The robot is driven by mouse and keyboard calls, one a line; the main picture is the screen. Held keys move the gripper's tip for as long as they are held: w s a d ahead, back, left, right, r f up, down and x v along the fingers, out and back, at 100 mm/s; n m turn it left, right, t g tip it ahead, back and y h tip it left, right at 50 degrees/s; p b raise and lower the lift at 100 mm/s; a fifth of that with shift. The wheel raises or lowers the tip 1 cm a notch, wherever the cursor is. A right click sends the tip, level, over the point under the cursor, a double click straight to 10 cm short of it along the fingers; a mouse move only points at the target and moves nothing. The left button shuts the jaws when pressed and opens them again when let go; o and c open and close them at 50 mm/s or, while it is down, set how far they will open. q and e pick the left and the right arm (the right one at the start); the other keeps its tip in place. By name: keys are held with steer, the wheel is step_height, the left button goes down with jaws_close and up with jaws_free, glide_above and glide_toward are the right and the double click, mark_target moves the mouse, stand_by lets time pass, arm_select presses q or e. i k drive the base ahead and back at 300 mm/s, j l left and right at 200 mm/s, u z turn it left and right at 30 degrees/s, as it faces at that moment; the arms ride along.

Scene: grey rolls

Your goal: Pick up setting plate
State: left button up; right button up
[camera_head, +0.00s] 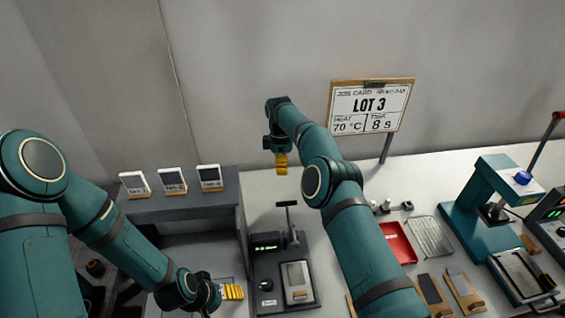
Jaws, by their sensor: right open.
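A light grey plate (295,275) lies on the dark device in the middle. I cannot tell which of these is the setting plate. My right gripper (281,164) hangs fingers down above the table, behind and above the dark device, open with nothing visible in it. My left gripper (233,292) is low at the shelf unit, left of the device; its finger gap is not clear.
A dark shelf unit (185,203) with several small cards stands left. A green-lit device (268,246) stands beside it. A red tray (398,243), wire rack (431,237) and teal press (483,205) stand right. A job card sign (369,108) reads LOT 3, 70 °C, 8 s.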

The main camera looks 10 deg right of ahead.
mark_target(295, 277)
steer(key=k, duration=1)
